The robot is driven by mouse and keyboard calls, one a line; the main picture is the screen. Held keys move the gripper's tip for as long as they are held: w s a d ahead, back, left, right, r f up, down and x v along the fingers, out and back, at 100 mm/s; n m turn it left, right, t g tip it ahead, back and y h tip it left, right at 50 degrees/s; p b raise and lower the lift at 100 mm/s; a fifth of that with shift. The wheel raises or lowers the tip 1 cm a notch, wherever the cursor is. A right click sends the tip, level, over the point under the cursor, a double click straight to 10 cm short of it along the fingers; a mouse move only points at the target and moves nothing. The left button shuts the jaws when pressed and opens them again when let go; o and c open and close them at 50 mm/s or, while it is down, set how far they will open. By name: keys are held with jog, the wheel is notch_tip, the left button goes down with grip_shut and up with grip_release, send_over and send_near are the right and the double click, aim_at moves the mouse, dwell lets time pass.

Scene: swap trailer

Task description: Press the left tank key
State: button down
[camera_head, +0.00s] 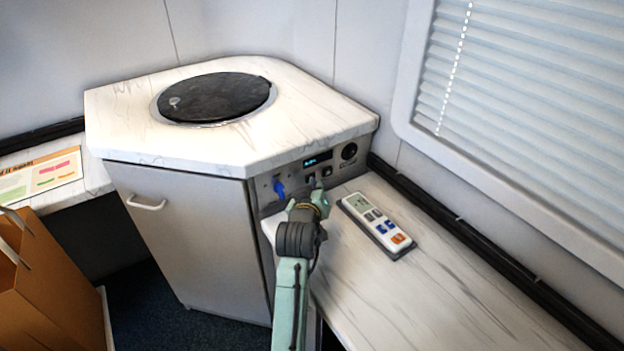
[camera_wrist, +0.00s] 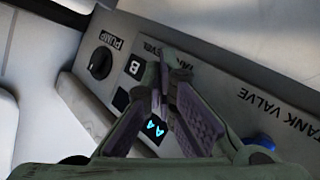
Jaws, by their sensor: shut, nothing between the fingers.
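The grey control panel (camera_head: 267,184) on the cabinet's side carries a small lit display (camera_head: 318,160) and two dark keys below it. The right key (camera_head: 327,171) shows in the head view; in the wrist view it is marked B (camera_wrist: 134,67). My gripper (camera_head: 314,184) is shut and empty, its tips (camera_wrist: 163,72) at the left key (camera_head: 311,179). The fingers hide that key in the wrist view. I cannot tell whether the tips touch it or whether it is pressed in. The display shows partly behind the fingers in the wrist view (camera_wrist: 153,128).
A black pump knob (camera_head: 349,151) is right of the keys; a blue tank valve (camera_head: 279,188) is left of them. A remote (camera_head: 376,225) lies on the marbled counter (camera_head: 440,280). A round dark lid (camera_head: 215,97) tops the cabinet. A cardboard bag (camera_head: 50,285) stands at left.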

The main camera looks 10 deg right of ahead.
jog(key=shift+s+d, duration=0.1)
jog(key=shift+s, duration=0.05)
jog(key=shift+s+d, duration=0.2)
jog(key=shift+s, duration=0.45)
jog(key=shift+s+d+p, duration=0.15)
jog(key=shift+s+d, duration=0.15)
jog(key=shift+s, duration=0.5)
jog(key=shift+s+d+p, duration=0.1)
jog(key=shift+s+d, duration=0.25)
jog(key=shift+s, duration=0.4)
jog(key=shift+s+d+p, duration=0.15)
jog(key=shift+s+d, duration=0.15)
jog(key=shift+s, duration=0.5)
